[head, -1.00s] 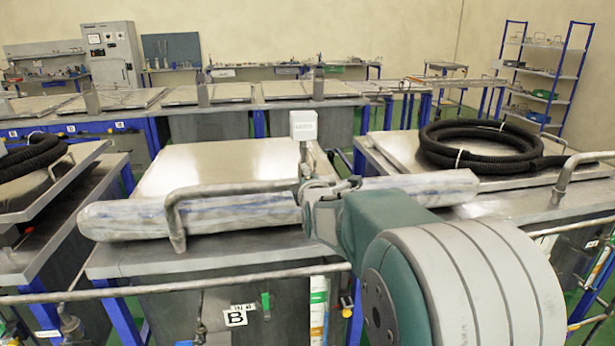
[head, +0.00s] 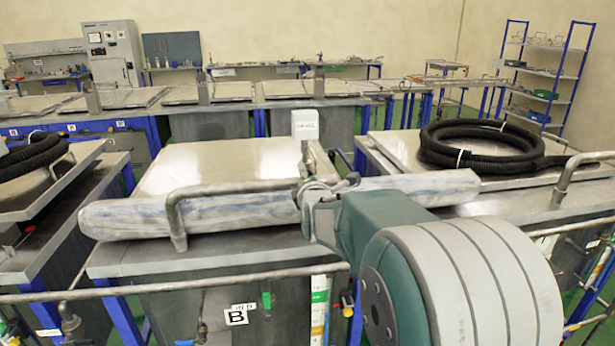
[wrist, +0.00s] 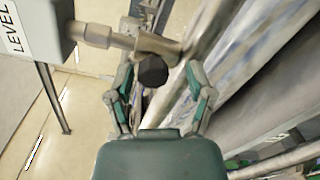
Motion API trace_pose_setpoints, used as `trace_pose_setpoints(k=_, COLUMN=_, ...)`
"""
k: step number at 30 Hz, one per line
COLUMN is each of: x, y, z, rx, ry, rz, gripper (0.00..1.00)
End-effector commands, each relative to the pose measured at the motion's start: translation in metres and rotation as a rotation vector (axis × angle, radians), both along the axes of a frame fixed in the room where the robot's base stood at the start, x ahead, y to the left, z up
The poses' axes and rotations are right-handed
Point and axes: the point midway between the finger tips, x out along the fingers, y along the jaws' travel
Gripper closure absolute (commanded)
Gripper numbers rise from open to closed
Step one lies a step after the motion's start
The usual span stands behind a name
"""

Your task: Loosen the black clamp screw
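The black clamp screw (wrist: 152,70) shows in the wrist view as a dark, faceted knob on a metal clamp (wrist: 157,46) beside a pipe. My gripper (wrist: 156,78) is open. Its two fingers stand apart, one to the left and one to the right of the screw, and I see no clear contact with it. In the head view my gripper (head: 318,192) is by the clamp area at the middle of the bench lid, and my arm hides the screw there.
A white box marked LEVEL (wrist: 28,28) sits close to the left of the clamp; it also shows in the head view (head: 305,125). A wrapped roll (head: 240,212) and a bent metal handle (head: 178,215) lie near. A coiled black hose (head: 480,148) rests at right.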

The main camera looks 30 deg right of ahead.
Motion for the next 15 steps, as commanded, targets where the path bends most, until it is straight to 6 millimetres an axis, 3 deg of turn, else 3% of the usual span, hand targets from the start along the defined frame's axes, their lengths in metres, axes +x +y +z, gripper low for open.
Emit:
trace_pose_setpoints(k=10, x=-0.004, y=0.0, z=0.004, rx=-0.001, ry=-0.01, rz=-0.003, gripper=0.29)
trace_pose_setpoints(k=15, x=-0.026, y=0.007, z=0.006, rx=-0.001, ry=-0.011, rz=-0.002, gripper=0.29)
